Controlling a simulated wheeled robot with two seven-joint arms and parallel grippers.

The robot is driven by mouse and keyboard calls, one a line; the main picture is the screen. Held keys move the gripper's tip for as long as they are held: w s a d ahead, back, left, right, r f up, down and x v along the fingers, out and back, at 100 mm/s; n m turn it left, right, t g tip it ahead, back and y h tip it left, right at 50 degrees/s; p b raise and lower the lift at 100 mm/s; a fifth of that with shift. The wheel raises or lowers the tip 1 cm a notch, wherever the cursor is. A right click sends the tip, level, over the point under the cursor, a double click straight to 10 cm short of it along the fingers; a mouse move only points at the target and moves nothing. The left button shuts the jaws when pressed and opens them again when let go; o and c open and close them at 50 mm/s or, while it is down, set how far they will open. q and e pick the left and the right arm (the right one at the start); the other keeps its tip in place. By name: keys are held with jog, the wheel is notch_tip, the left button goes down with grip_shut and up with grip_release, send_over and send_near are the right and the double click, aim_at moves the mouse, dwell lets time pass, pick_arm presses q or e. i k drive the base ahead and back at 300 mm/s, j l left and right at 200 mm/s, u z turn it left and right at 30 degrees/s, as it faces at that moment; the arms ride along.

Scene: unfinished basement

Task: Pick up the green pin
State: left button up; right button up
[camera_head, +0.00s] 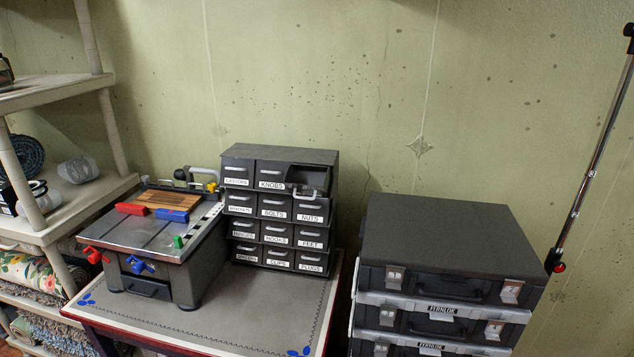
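A small green pin (178,242) sits near the right front edge of the grey top of a small bench unit (150,236). It looks upright, beside a light strip with dark holes (205,222). A red block (131,209), a blue block (173,216) and a wooden board (170,199) lie farther back on the same top. A yellow piece (212,187) shows at the back right. Neither of my grippers is in view.
A dark cabinet of labelled small drawers (277,228) stands right of the bench unit, its top right drawer pulled open. Both stand on a grey-topped table (230,320). Stacked black cases (450,245) are at right, shelves (70,205) at left.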

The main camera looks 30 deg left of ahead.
aim_at(177, 240)
jog(key=j+u, duration=0.25)
jog(key=u, duration=0.25)
jog(key=i+j+u, duration=0.1)
jog(key=j+u, duration=0.15)
jog(key=u, duration=0.2)
jog(key=i+j+u, duration=0.1)
jog(key=j+u, duration=0.15)
jog(key=u, duration=0.25)
